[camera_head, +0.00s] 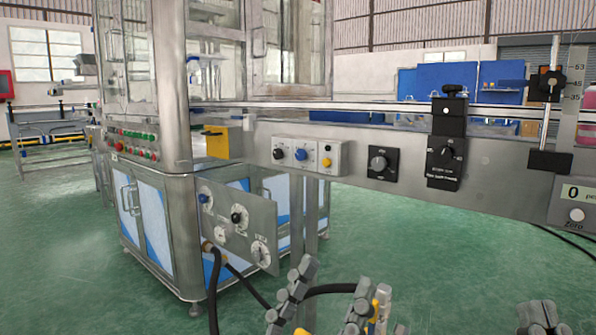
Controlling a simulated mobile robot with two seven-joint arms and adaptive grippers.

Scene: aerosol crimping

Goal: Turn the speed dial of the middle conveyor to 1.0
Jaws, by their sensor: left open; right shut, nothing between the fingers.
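The conveyor's long grey side rail (510,165) crosses the right half of the head view and carries several controls. A grey round knob on a square black plate (379,163) sits mid-rail. To its right is a black dial on a taller black plate (446,155); its markings are too small to read. I cannot tell which one is the speed dial. My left gripper (334,278) is open at the bottom centre, below and apart from the rail. My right gripper (538,316) is shut and empty at the bottom right, partly cut off by the frame edge.
Left of the knobs is a light panel (308,156) with black, blue and yellow controls. A steel machine cabinet (160,225) with a tilted gauge panel (236,225) stands at left. A display box (577,205) reading 0 is at far right. Green floor (430,240) below the rail is mostly open.

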